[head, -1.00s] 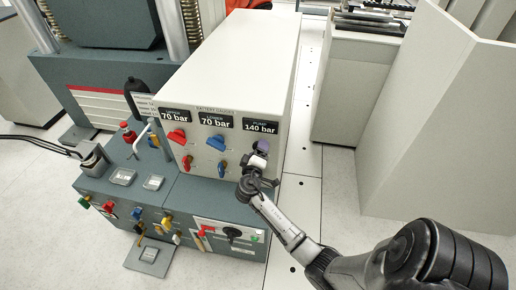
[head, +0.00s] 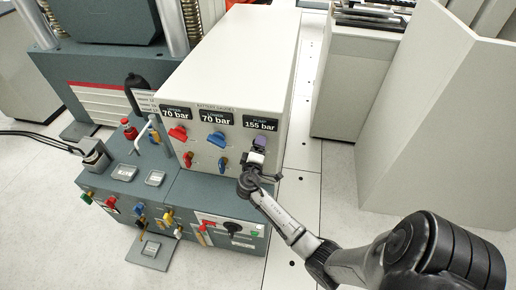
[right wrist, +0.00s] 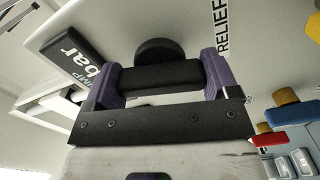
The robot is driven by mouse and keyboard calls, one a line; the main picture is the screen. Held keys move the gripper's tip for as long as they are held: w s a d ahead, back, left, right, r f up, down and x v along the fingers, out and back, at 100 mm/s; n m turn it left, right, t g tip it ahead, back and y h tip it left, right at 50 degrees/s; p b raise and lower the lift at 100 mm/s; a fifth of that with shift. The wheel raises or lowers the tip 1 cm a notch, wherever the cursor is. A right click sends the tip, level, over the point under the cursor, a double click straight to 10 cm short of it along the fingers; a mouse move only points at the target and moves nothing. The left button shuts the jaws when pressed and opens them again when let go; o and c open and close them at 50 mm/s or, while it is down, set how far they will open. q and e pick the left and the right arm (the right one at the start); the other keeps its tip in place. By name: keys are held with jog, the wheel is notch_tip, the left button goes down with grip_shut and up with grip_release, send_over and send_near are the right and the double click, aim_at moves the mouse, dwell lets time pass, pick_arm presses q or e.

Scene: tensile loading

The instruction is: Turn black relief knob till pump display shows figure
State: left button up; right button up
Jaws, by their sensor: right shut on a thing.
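The pump display (head: 260,124) on the front of the white cabinet reads 155 bar. My right gripper (head: 260,148) is at the cabinet front just below this display. In the right wrist view its two purple fingertips are shut on the black relief knob (right wrist: 160,77), one on each side of its bar. The knob's round base shows behind the bar, near the printed word RELIEF (right wrist: 222,26). In the head view the gripper hides the knob. My left gripper is not in view.
Left of my gripper are a blue upper handle (head: 216,139), a red upper handle (head: 178,134) and smaller red and blue knobs below. The other two displays read 70 bar. A grey console (head: 200,190) with several valves sits below. Floor to the right is clear.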

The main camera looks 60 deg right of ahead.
jog(key=o, duration=0.7)
jog(key=shift+o, duration=0.5)
jog(key=shift+s+a, duration=0.1)
jog(key=shift+a, duration=0.35)
jog(key=v, duration=1.3)
jog(key=shift+p, duration=0.4)
